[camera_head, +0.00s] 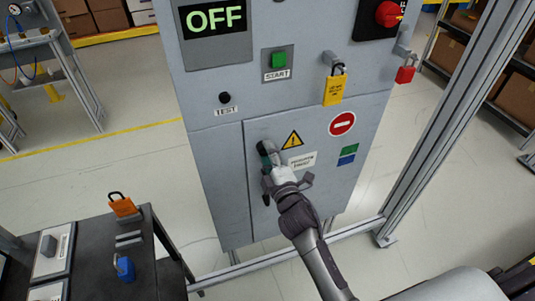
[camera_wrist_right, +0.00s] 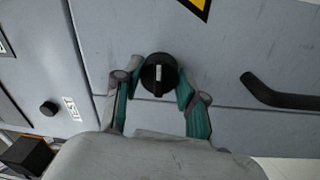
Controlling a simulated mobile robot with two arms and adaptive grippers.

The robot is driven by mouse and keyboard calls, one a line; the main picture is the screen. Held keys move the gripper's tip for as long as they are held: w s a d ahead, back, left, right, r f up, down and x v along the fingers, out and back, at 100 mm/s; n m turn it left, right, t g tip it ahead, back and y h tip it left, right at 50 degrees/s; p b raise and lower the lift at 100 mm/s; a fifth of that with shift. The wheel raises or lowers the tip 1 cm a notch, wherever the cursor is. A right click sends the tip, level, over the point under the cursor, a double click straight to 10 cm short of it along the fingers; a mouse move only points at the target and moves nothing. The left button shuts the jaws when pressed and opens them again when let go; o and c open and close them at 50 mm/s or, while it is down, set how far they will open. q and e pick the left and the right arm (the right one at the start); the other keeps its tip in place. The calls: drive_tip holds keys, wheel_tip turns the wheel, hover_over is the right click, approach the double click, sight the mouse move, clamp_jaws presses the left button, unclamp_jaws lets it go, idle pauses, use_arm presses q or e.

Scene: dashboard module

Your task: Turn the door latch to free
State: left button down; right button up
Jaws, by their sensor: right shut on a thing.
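The door latch (camera_wrist_right: 158,75) is a round black knob with a white mark, set in the grey cabinet door (camera_head: 305,190). In the right wrist view the white mark runs roughly up and down the picture. My right gripper (camera_head: 268,158) is at the upper left of the door. In the right wrist view its two green-padded fingers (camera_wrist_right: 158,78) are shut on the latch, one on each side. In the head view the gripper hides most of the latch. My left gripper is not in view.
A black door handle (camera_wrist_right: 280,92) stands out close to the latch. Above are the START button (camera_head: 278,60), a yellow padlock (camera_head: 334,88) and a red switch (camera_head: 389,13). A dark table (camera_head: 170,280) with padlocks stands at lower left. A metal post (camera_head: 440,130) rises at right.

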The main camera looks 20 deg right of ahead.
drive_tip(key=shift+m, duration=0.4)
drive_tip(key=o, duration=1.1)
drive_tip(key=shift+o, duration=0.2)
drive_tip(key=shift+s, duration=0.1)
drive_tip(key=s, duration=1.1)
drive_tip(key=shift+s+d+f, duration=0.2)
drive_tip(key=shift+s+f, duration=0.2)
drive_tip(key=shift+f, duration=0.1)
